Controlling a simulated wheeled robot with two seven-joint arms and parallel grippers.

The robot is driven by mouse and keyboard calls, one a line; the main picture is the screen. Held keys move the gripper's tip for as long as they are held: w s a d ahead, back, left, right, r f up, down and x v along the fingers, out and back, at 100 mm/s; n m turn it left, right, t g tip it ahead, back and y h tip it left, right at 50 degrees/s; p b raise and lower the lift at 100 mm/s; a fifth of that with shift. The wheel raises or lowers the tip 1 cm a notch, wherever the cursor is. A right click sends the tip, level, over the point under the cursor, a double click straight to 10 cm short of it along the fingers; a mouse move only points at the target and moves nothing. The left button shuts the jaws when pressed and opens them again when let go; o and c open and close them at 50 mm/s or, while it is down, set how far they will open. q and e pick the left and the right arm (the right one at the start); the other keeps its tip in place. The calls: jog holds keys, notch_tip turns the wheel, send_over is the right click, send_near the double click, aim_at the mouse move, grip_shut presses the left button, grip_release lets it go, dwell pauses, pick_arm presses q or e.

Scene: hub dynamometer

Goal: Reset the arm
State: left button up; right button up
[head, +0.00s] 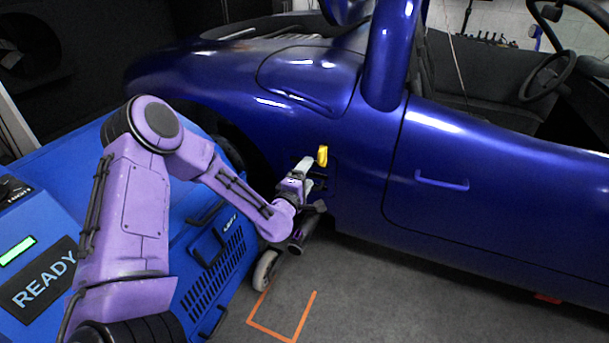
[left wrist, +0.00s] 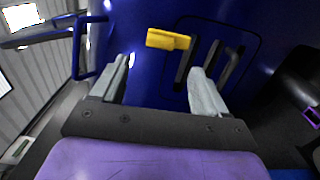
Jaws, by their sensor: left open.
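My left arm is purple and reaches from the left toward the side of the blue car. My left gripper (head: 314,174) is close to the car's side, just below a small yellow piece (head: 322,155). In the left wrist view my left gripper (left wrist: 162,80) is open, with its two grey fingers apart and nothing between them. The yellow piece (left wrist: 168,39) shows just beyond the fingertips, beside dark slots in a panel on the car. I cannot tell whether a finger touches it. My right gripper is not in view.
The blue car (head: 480,190) fills the right and back. A blue machine (head: 215,265) with a READY display (head: 45,275) and castor wheel (head: 265,270) stands at the left. An orange outline (head: 272,331) marks the grey floor, which is clear in front of the car.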

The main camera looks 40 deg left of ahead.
pick_arm(q)
jog(key=shift+v, duration=1)
jog(key=shift+w, duration=0.1)
jog(key=s+d+f+m+g+h, duration=0.1)
jog(key=s+d+f+m+g, duration=0.25)
jog(key=s+f, duration=0.4)
jog(key=s+d+f+m+g, duration=0.3)
jog(key=s+f+m+g, duration=0.25)
jog(key=f, duration=0.35)
jog(key=s+d+f+m+g, duration=0.1)
jog(key=s+f+m+g, duration=0.3)
jog(key=s, duration=0.7)
jog(key=s+d+f+m+g, duration=0.15)
jog(key=s+f, duration=0.45)
jog(key=s, duration=0.6)
notch_tip(320, 180, up, 22)
jog(key=p, duration=2.1)
jog(key=shift+w+f, duration=0.25)
jog(key=shift+w, duration=0.1)
